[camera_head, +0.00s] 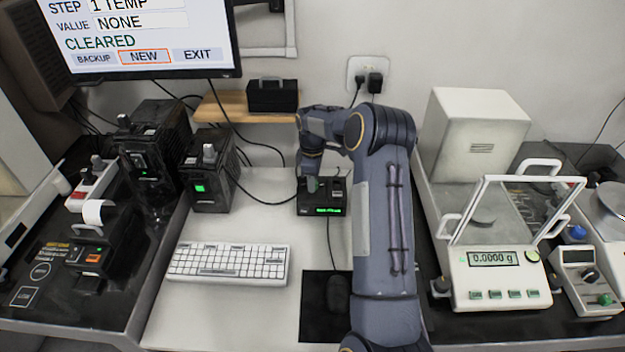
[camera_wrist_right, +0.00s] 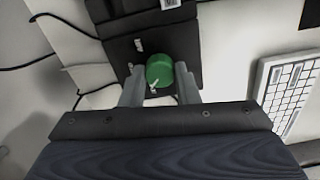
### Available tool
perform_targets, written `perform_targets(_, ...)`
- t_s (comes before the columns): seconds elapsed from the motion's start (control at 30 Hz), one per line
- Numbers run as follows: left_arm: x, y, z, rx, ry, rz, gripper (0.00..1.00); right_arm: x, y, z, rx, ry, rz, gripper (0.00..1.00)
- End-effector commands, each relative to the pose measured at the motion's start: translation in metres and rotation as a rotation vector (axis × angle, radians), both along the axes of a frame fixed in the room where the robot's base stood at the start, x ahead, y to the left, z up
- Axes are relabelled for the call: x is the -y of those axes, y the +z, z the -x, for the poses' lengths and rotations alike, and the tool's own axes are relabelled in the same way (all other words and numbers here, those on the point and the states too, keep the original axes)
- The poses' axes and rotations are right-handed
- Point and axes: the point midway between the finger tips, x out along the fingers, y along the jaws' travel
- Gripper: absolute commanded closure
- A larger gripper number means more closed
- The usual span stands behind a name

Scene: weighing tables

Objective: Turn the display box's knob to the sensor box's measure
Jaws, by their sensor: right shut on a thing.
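The display box (camera_head: 325,198), a small black box with a lit green readout, stands on the white table beyond the keyboard. Its text is too small to read. In the right wrist view, its green knob (camera_wrist_right: 159,70) sits on the black box top. My right gripper (camera_wrist_right: 160,93) is shut on the knob, a finger on each side. In the head view the right gripper (camera_head: 311,178) is over the box, partly hidden by my wrist. I cannot tell for certain which box is the sensor box; two black boxes (camera_head: 209,170) (camera_head: 150,160) stand at left. My left gripper is not in view.
A white keyboard (camera_head: 228,264) lies in front, with a dark mouse (camera_head: 338,292) on a black mat. A balance (camera_head: 500,280) reading 0.0000 g stands at right. The monitor (camera_head: 140,35) shows NEW outlined and "CLEARED". A wooden shelf (camera_head: 235,108) is on the wall.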

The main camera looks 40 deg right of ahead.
Motion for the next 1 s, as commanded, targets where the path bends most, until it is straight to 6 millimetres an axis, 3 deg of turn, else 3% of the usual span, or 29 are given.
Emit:
perform_targets(0.43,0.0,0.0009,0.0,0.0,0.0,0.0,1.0,0.0003,0.0018,-0.0011,0.006,0.255,0.001,0.94)
perform_targets(1.0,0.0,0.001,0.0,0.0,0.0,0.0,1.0,0.0003,0.0019,-0.0012,0.006,0.304,0.003,0.94)
